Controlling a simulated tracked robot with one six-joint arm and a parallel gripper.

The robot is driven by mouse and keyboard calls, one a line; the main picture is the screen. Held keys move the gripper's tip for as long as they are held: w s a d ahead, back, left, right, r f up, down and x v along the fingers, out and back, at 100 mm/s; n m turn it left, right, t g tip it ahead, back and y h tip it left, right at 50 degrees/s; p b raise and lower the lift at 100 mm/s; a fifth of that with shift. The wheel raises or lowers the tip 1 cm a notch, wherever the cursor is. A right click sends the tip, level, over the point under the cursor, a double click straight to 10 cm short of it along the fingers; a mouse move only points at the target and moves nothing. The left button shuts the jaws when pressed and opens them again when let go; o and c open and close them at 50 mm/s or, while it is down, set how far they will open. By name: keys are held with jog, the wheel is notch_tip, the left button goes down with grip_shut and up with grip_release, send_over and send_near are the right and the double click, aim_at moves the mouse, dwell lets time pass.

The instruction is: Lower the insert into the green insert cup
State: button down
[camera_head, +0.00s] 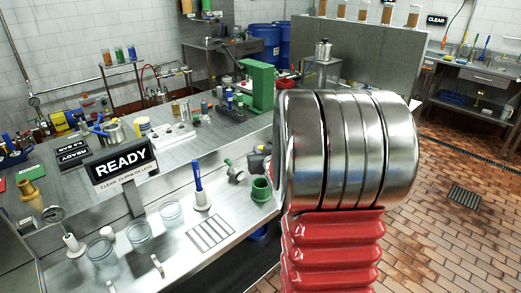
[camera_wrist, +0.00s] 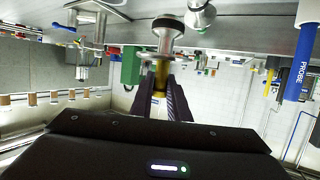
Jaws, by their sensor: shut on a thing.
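The green insert cup (camera_head: 261,190) stands upright at the right end of the near bench shelf, beside my arm in the head view. I cannot make out the cup in the wrist view. My gripper (camera_wrist: 162,92) shows in the wrist view as two dark fingers, shut on a brass-coloured insert (camera_wrist: 161,76). A silver stem with a dark round end (camera_wrist: 168,27) lines up with the insert; I cannot tell whether it belongs to it. In the head view my arm covers most of the gripper, and the insert cannot be made out there.
A blue probe (camera_head: 198,178) stands on a white base left of the cup, and it also shows in the wrist view (camera_wrist: 302,58). A grey-green knobbed fitting (camera_head: 234,171) sits close to the cup. A slotted plate (camera_head: 210,233) lies in front. A green press (camera_head: 257,85) stands behind.

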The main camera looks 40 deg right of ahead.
jog(key=shift+f, duration=4.75)
jog(key=c, duration=1.6)
grip_release()
jog(key=shift+f, duration=0.1)
jog(key=shift+f, duration=0.1)
jog(key=shift+s+a, duration=0.1)
